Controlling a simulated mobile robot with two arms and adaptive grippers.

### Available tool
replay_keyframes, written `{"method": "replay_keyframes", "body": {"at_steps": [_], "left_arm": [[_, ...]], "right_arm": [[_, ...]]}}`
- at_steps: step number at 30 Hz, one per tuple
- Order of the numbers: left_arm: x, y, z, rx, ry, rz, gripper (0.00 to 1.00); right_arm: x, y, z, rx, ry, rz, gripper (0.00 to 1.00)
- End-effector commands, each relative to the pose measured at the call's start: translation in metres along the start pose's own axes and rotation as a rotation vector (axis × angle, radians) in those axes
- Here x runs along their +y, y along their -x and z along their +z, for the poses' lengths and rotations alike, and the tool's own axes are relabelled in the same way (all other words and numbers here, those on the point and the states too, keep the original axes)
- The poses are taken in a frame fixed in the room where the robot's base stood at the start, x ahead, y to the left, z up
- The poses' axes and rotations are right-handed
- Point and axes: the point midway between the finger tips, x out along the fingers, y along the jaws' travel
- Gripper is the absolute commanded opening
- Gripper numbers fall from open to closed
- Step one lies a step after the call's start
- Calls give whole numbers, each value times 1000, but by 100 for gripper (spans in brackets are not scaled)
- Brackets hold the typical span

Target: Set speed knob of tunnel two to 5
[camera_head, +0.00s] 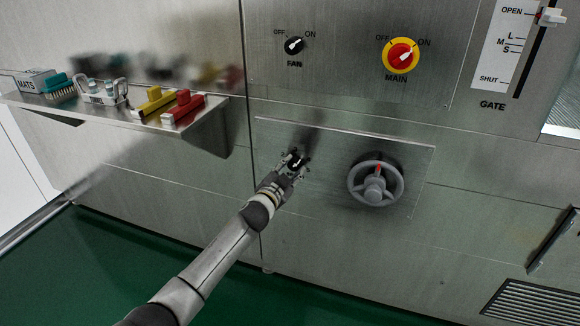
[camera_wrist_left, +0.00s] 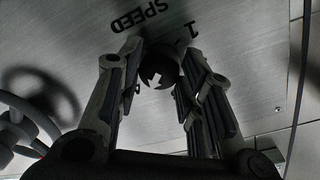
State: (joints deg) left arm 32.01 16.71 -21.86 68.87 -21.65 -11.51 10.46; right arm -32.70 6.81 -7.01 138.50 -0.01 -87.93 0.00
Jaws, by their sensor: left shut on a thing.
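A small dark round speed knob (camera_head: 297,160) sits on the steel panel (camera_head: 330,141), left of a grey handwheel. My left gripper (camera_head: 293,167) reaches it from below left and covers part of it. In the left wrist view the knob (camera_wrist_left: 160,68) lies between the two fingers (camera_wrist_left: 160,85), which are shut on it. A pale mark shows on its face. The word SPEED and a digit 1 appear upside down beside it. The rest of its scale is hidden or too dark to read. My right gripper is not in view.
The grey handwheel (camera_head: 376,181) with a red mark juts out close to the right. Above are the FAN knob (camera_head: 294,46), the red and yellow MAIN switch (camera_head: 401,56) and the GATE lever (camera_head: 551,17). A shelf (camera_head: 217,137) with brushes and coloured items sticks out at left.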

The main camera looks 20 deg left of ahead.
Motion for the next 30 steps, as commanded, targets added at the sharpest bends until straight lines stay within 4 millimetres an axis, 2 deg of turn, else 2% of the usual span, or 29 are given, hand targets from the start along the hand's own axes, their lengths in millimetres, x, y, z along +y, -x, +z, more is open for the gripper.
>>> {"method": "replay_keyframes", "body": {"at_steps": [6,12,21,30], "left_arm": [[-1,0,-2,-16,-208,-2,11],[-1,0,-2,-31,-397,-5,11],[-1,0,-2,-52,-680,-9,11],[-1,0,-3,-71,-955,-14,11]], "right_arm": [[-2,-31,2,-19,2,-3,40],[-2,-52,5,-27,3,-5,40],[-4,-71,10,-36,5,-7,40],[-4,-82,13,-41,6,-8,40]]}}
